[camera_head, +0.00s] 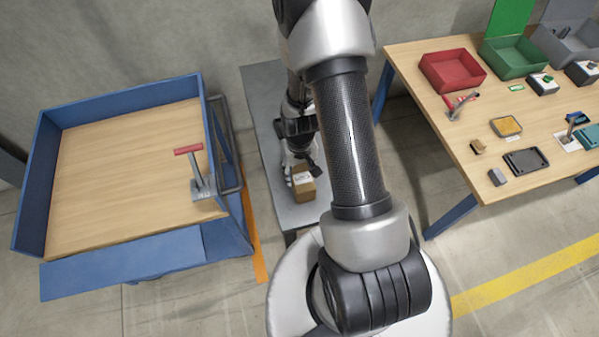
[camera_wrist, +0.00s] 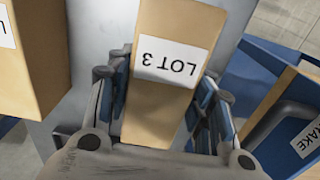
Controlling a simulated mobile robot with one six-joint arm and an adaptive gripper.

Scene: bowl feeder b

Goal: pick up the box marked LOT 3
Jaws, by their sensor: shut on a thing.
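The box marked LOT 3 (camera_wrist: 160,108) is a brown carton with a white label, upside down in the wrist view. My gripper (camera_wrist: 164,76) has one finger on each side of this box and is shut on it. In the head view my gripper (camera_head: 301,172) is low over a narrow grey bench (camera_head: 266,104), at a small brown labelled box (camera_head: 304,192) whose marking is too small to read. I cannot tell whether the held box touches the bench.
Another labelled brown box (camera_wrist: 36,62) stands close on the left in the wrist view. A blue-walled cart (camera_head: 117,103) with a red-handled lever (camera_head: 188,151) is left of the bench. A wooden table (camera_head: 420,82) with bins and parts stands right.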

